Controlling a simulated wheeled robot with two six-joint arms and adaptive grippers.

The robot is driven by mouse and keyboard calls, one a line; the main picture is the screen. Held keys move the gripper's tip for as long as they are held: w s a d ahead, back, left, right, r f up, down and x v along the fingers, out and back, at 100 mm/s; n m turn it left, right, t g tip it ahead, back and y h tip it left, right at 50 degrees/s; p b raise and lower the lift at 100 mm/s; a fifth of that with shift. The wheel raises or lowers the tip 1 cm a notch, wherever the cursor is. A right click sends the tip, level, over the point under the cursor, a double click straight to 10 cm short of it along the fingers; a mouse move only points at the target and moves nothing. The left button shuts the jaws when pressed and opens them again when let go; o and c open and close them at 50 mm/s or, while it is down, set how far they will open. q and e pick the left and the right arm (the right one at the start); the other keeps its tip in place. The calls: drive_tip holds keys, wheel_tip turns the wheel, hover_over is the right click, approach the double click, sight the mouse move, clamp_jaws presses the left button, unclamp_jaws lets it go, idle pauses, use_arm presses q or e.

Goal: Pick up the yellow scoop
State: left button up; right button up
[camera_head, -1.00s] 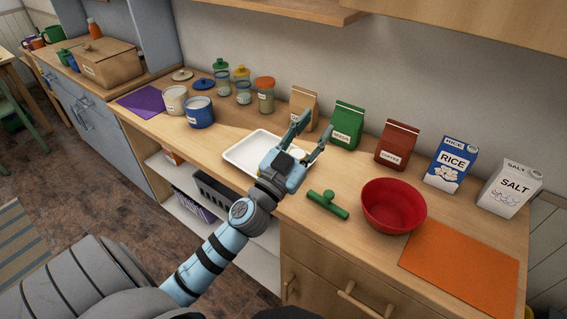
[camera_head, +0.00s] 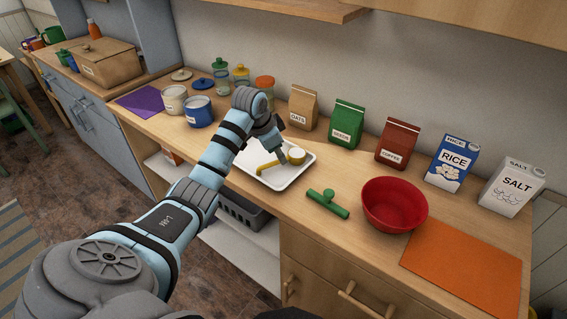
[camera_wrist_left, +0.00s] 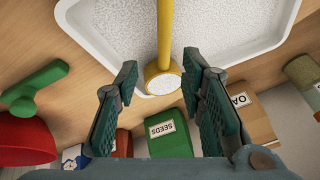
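The yellow scoop (camera_head: 267,165) lies at the white tray (camera_head: 306,169), its round cup (camera_head: 296,150) near the tray's back right edge. In the left wrist view the scoop (camera_wrist_left: 164,28) has its handle running up the picture and its cup, pale and grainy inside, just ahead of my fingers. My left gripper (camera_wrist_left: 161,64) is open, with one finger on each side of the scoop and a gap to each. In the head view my left gripper (camera_head: 275,148) is over the tray, partly hidden by its own wrist. My right gripper is not in view.
A green-handled tool (camera_head: 327,203) and red bowl (camera_head: 394,205) stand right of the tray. Oats (camera_head: 303,108), seeds (camera_head: 346,125), coffee (camera_head: 397,144), rice (camera_head: 450,163) and salt (camera_head: 510,187) packs line the back. Jars and mugs (camera_head: 199,111) stand left.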

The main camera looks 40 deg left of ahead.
use_arm(q)
drive_tip(key=x, duration=0.3)
drive_tip(key=b+x, duration=0.1)
drive_tip(key=x, duration=0.1)
drive_tip(key=shift+s+a+f, duration=0.1)
drive_tip(key=shift+a+f, duration=0.05)
drive_tip(key=shift+a, duration=0.25)
clamp_jaws()
wheel_tip(320, 180, up, 20)
drive_tip(key=p, duration=0.2)
drive_tip(key=shift+p, duration=0.35)
